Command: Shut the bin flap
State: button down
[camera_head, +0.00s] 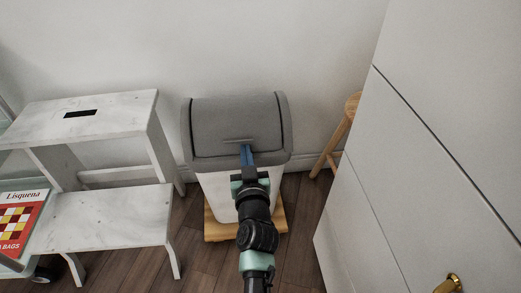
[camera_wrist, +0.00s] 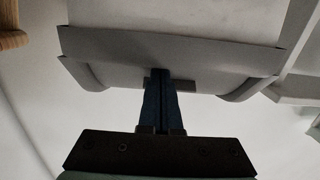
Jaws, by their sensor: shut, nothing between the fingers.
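The bin (camera_head: 218,188) has a white body and a grey lid, and stands on a wooden base against the wall. Its grey flap (camera_head: 235,115) sits between the lid's side rims, with a small handle ridge (camera_head: 240,140) low on its front. No open gap shows around the flap from above. My gripper (camera_head: 246,149) is shut and empty, its blue fingertips at the flap's lower front, just below the ridge. In the wrist view the fingertips (camera_wrist: 160,74) overlap the grey lid's edge (camera_wrist: 170,52); I cannot tell whether they touch it.
A white step stool (camera_head: 110,215) stands left of the bin, with a red patterned packet (camera_head: 17,222) at far left. A wooden stool (camera_head: 333,145) is behind right. A white cabinet (camera_head: 440,130) with a brass knob fills the right. Dark floor (camera_head: 300,220) lies between.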

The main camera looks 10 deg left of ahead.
jog(key=shift+a+f, duration=0.1)
dwell(0.5)
jog(key=p+v, duration=0.1)
jog(key=v, duration=1.2)
